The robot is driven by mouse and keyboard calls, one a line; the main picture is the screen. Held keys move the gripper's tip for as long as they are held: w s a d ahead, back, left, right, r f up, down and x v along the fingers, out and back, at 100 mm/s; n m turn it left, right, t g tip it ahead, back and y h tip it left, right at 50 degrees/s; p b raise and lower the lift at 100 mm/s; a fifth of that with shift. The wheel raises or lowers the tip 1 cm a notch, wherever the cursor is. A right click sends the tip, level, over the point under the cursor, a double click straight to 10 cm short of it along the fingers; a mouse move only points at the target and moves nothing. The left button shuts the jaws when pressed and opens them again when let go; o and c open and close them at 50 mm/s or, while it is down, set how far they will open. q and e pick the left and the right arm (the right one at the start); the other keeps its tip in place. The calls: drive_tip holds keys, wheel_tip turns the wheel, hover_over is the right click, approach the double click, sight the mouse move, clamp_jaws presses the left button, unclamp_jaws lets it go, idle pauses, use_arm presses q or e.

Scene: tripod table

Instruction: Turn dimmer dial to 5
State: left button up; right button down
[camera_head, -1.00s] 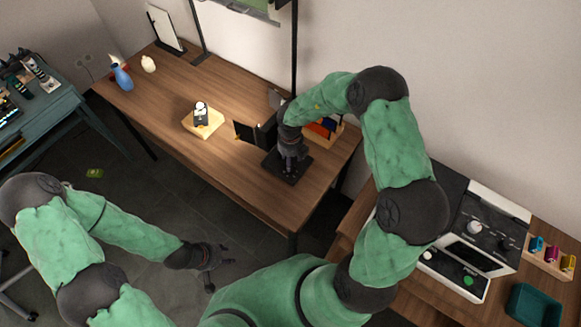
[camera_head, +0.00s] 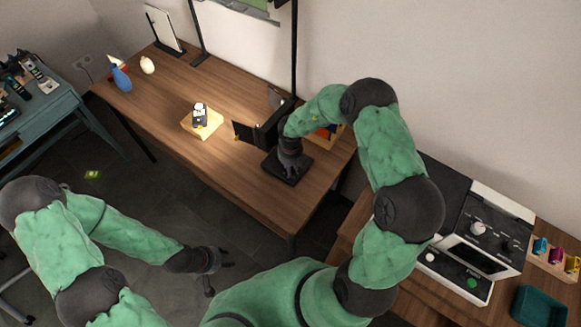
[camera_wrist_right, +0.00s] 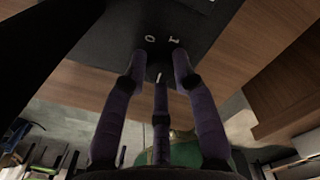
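The lamp's black base (camera_head: 272,168) stands on the near right part of the wooden table. My right gripper (camera_head: 290,170) points down over it and covers the dial area in the head view. In the right wrist view my right gripper (camera_wrist_right: 159,78) has its three fingers apart above the black base (camera_wrist_right: 110,40). White numerals 0 and 1 show just beyond the fingertips. A short white pointer mark (camera_wrist_right: 158,76) shows between them; the dark dial's outline and any finger contact are unclear. My left gripper (camera_head: 222,267) is open and empty, off the table's front side.
A black lamp panel (camera_head: 244,132) and a wooden box (camera_head: 325,139) stand close to my right gripper. A yellowish block (camera_head: 203,124) with a small device sits mid-table. A blue bottle (camera_head: 121,78) is at the far left. The table's front middle is clear.

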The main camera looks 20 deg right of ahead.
drive_tip(key=shift+r+m+p, duration=0.15)
drive_tip(key=shift+m+p, duration=0.85)
drive_tip(key=shift+p, duration=0.2)
drive_tip(key=m+p, duration=0.2)
drive_tip(key=shift+m, duration=0.3)
drive_tip(key=m+p, duration=0.1)
drive_tip(key=m, duration=0.1)
drive_tip(key=shift+m, duration=0.3)
drive_tip(key=shift+m+p, duration=0.65)
drive_tip(key=shift+m, duration=1.15)
drive_tip(key=c, duration=1)
unclamp_jaws()
